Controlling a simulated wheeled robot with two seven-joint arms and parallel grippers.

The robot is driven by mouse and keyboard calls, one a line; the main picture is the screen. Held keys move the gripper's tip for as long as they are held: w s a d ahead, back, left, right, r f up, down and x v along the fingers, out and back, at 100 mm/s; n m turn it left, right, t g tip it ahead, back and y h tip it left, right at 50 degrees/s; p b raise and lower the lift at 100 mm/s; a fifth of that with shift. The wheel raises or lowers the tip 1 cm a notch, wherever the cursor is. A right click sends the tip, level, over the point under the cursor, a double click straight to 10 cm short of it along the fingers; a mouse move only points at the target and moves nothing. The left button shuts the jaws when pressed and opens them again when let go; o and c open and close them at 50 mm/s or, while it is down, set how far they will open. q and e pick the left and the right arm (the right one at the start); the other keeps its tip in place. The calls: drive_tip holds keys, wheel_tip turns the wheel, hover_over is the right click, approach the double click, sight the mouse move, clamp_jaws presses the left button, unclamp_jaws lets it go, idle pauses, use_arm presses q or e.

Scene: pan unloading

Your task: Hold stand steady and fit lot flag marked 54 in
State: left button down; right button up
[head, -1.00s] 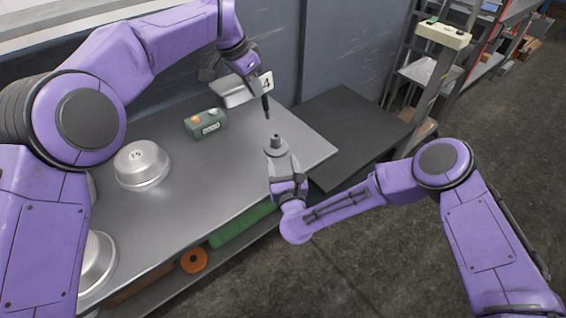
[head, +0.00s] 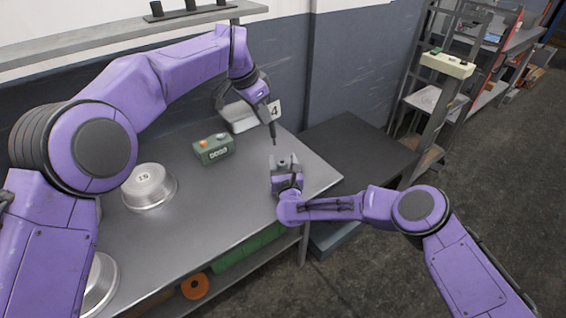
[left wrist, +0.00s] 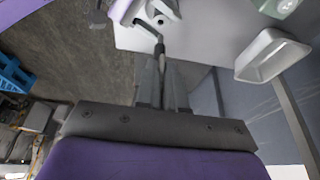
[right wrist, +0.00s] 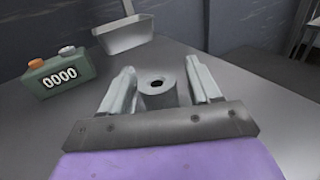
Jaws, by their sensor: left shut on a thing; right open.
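The lot flag is a pale card (head: 274,110) with a "4" showing, the rest of its number hidden, on a dark stem (head: 272,130). My left gripper (head: 265,103) is shut on the flag and holds it above the table, stem pointing down. The stem also shows beyond the fingers (left wrist: 163,70) in the left wrist view (left wrist: 158,45). The stand is a small grey cylinder with a dark hole in its top (right wrist: 157,88), upright on the table. My right gripper (right wrist: 162,78) is open, one finger on each side of it; contact is unclear. The stem tip is above and apart from the stand.
A green counter box reading 0000 (head: 213,149) and a metal pan (head: 238,118) stand behind on the steel table (head: 200,215). A round pan marked 15 (head: 148,187) is at left. A dark lower surface (head: 355,145) lies to the right.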

drive_tip(key=c, duration=1)
use_arm(q)
drive_tip(key=d+f+n+y, duration=0.1)
drive_tip(key=n, duration=0.1)
drive_tip(key=w+d+f+n, duration=0.1)
drive_tip(key=d+n, duration=0.1)
drive_tip(key=n, duration=0.1)
drive_tip(key=d+f+n+y, duration=0.1)
drive_tip(key=n, duration=0.1)
drive_tip(key=shift+w+d+n+y, duration=0.15)
drive_tip(key=shift+d+n+y, duration=0.15)
drive_tip(key=shift+d+n, duration=0.1)
drive_tip(key=shift+s+x, duration=0.2)
drive_tip(key=shift+x, duration=0.8)
drive_tip(key=shift+s+x, duration=0.2)
drive_tip(key=shift+x, duration=0.75)
